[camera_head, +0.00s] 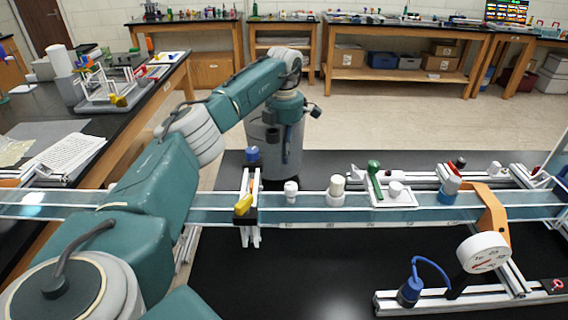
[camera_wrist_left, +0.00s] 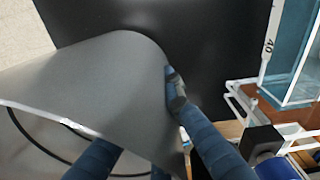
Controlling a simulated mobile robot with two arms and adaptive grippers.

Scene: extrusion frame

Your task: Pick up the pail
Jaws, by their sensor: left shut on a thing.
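The pail (camera_head: 262,140) is a plain grey vessel at the far edge of the black table in the camera_head view. Its curved grey wall (camera_wrist_left: 85,85) fills much of the left wrist view. My left gripper (camera_head: 287,135) reaches over from the left and is at the pail's upper part, shut on it. In the left wrist view the blue fingers (camera_wrist_left: 172,120) lie on either side of the wall. A thin dark curved line, perhaps the handle, shows below the wall. I cannot tell whether the pail's base touches the tabletop. My right gripper is not in view.
A long clear channel (camera_head: 330,215) with posts, white fittings and a yellow clip (camera_head: 243,204) runs across the black table (camera_head: 300,270). A round gauge (camera_head: 484,253) stands at the right. Bare floor (camera_head: 350,118) lies behind the pail.

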